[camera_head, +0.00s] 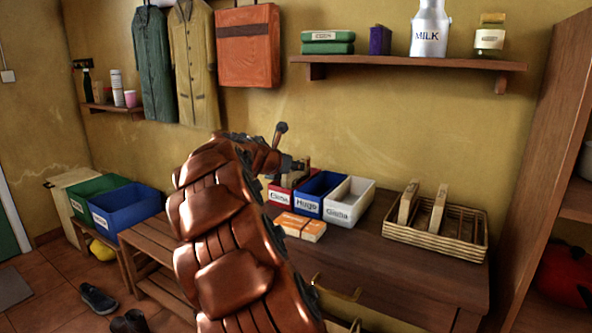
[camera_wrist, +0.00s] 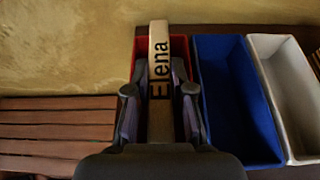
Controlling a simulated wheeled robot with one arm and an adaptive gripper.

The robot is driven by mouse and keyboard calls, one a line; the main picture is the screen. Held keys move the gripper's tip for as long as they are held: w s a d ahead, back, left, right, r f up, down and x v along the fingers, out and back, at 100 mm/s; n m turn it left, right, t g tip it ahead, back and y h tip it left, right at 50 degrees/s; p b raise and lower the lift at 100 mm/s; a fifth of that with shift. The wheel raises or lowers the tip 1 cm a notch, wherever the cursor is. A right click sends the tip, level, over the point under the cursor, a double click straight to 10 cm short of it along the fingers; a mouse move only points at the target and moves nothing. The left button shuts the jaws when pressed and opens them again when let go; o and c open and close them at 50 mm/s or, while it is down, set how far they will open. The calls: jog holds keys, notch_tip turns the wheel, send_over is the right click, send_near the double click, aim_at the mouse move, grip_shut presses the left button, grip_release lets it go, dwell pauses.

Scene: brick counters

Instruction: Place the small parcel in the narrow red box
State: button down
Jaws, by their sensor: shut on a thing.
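The small parcel (camera_wrist: 159,42) is a slim beige block lettered "Elena". My gripper (camera_wrist: 160,85) is shut on it, with one finger along each side. The narrow red box (camera_wrist: 141,48) lies beneath the parcel and shows along its sides in the wrist view. I cannot tell whether the parcel's lower end is inside the box or above it. In the head view the red box (camera_head: 279,195) stands at the left of a row on the counter. My gripper (camera_head: 291,165) is at its top, and my arm hides part of it.
A blue box (camera_head: 308,207) and a white box (camera_head: 338,212) stand directly right of the red one. An orange parcel (camera_head: 300,227) lies in front. A wicker basket (camera_head: 430,247) with two upright slim parcels stands farther right. A slatted bench (camera_wrist: 55,135) is left of the red box.

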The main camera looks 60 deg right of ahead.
jog(key=shift+f, duration=0.2)
jog(key=c, duration=1)
grip_release()
jog(key=shift+a+r, duration=0.15)
jog(key=shift+r, duration=0.05)
jog(key=p+v, duration=0.2)
jog(key=v, duration=0.9)
jog(key=shift+a, duration=0.35)
